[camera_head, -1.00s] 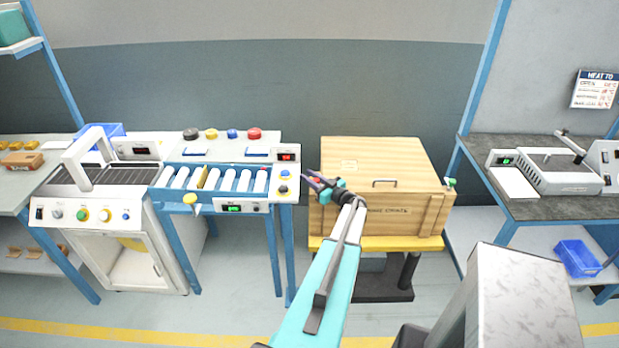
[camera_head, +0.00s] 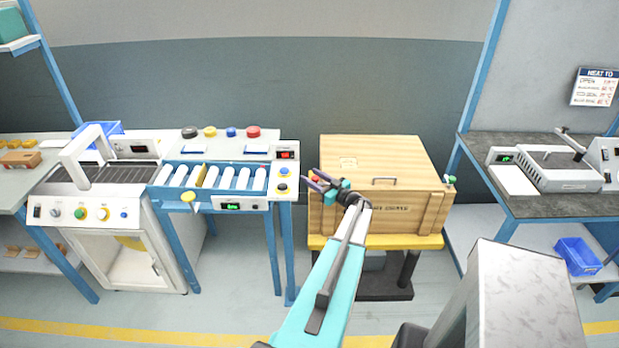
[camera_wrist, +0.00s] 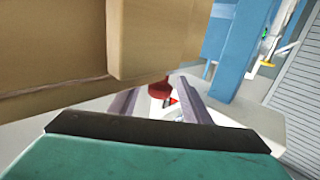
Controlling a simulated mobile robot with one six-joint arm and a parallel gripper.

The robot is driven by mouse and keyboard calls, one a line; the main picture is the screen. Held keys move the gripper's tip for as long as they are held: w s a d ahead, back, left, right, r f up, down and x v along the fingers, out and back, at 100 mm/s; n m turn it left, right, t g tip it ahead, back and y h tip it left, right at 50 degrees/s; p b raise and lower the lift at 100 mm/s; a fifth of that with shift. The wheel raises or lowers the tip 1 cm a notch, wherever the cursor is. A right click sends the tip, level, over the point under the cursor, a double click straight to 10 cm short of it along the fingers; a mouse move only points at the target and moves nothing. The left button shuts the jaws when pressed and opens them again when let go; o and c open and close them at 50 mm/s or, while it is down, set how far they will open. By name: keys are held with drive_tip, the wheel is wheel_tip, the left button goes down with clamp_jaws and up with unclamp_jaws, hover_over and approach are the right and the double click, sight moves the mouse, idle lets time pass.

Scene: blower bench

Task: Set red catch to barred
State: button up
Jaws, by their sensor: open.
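A wooden crate (camera_head: 378,214) with a lid and a front handle stands on a yellow-topped stand. A red catch (camera_head: 316,177) sits at the crate's left side, near its upper left edge. In the wrist view the red catch (camera_wrist: 160,88) shows between the two fingers, beside the crate wall (camera_wrist: 60,50); part of it is hidden. My gripper (camera_head: 312,180) is open around or just in front of the catch; contact cannot be told. A green catch (camera_head: 449,179) is on the crate's right side. Which setting the red catch is in cannot be told.
The blue-framed roller bench (camera_head: 225,180) with knobs and displays stands close to the crate's left. A workbench (camera_head: 530,200) with a device stands at the right. The gap between crate and roller bench is narrow.

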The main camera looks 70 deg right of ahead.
drive_tip(key=b+v, duration=0.3)
drive_tip(key=v, duration=0.8)
drive_tip(key=shift+s, duration=0.15)
idle(0.3)
